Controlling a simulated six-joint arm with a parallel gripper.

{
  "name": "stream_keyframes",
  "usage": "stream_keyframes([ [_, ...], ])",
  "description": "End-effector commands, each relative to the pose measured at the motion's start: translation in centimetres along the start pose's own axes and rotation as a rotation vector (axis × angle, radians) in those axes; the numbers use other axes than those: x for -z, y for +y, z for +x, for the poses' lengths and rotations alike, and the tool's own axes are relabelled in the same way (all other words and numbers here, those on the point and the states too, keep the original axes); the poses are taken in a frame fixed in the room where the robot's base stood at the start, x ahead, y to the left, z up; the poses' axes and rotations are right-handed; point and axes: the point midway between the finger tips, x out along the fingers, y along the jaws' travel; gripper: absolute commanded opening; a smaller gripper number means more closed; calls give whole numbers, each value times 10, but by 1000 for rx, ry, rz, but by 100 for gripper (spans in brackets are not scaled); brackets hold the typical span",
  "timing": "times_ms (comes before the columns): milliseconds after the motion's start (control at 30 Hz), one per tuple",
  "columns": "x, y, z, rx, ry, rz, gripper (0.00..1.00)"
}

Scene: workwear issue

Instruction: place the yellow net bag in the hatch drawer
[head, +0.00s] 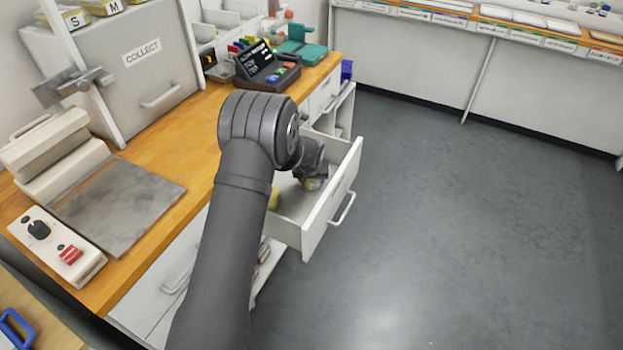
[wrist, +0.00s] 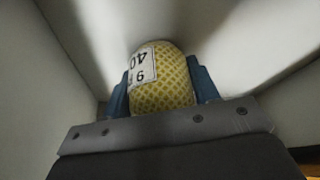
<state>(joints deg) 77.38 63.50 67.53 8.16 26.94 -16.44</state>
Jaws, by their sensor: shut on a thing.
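The yellow net bag (wrist: 165,92) shows in the wrist view between the two blue fingers of my gripper (wrist: 160,80), with a white printed label on it. My gripper is shut on it. In the head view my gripper (head: 313,175) is inside an open white drawer (head: 318,225) under the counter, and the held bag is mostly hidden there. I cannot tell whether the bag touches the drawer floor. Another yellow piece (head: 273,198) shows in the drawer, partly behind my arm. A grey cabinet front (head: 148,75) marked COLLECT, with a handle, stands on the counter and looks shut.
The wooden counter (head: 190,135) holds a flat grey plate device (head: 120,205), a control box with a red switch (head: 57,245) and a dark keypad terminal (head: 268,68). White drawer walls stand close around my gripper. The grey floor (head: 450,220) at right is clear.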

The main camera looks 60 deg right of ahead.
Motion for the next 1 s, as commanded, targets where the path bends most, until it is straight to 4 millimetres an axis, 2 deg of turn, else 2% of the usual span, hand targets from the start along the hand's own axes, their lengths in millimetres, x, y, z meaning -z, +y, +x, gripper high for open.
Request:
stream_keyframes([
  [100,-1,0,3,0,0,0,31],
  [133,-1,0,3,0,0,0,59],
  [233,-1,0,3,0,0,0,77],
  [500,-1,0,2,0,0,0,77],
  [667,0,0,-7,0,0,0,77],
  [1000,1,0,-67,0,1,0,77],
])
